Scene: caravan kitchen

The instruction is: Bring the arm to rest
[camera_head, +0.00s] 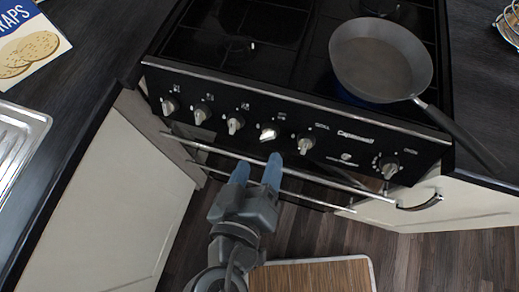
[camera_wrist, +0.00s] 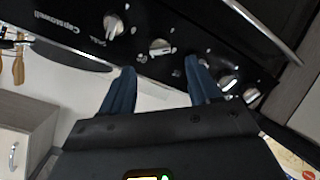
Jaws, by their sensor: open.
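My gripper (camera_head: 257,170) is open and empty, in front of the black stove (camera_head: 330,140). Its two blue fingers point up toward the control panel and overlap the silver rail below the knobs in the head view. I cannot tell whether they touch it. In the wrist view my gripper (camera_wrist: 157,85) shows its two fingers spread apart, with nothing between them, below a row of stove knobs (camera_wrist: 162,47).
A frying pan (camera_head: 380,62) sits on the hob, its handle jutting out past the right front edge. Counters flank the stove, with a wraps packet (camera_head: 30,48) and a sink (camera_head: 18,140) at left.

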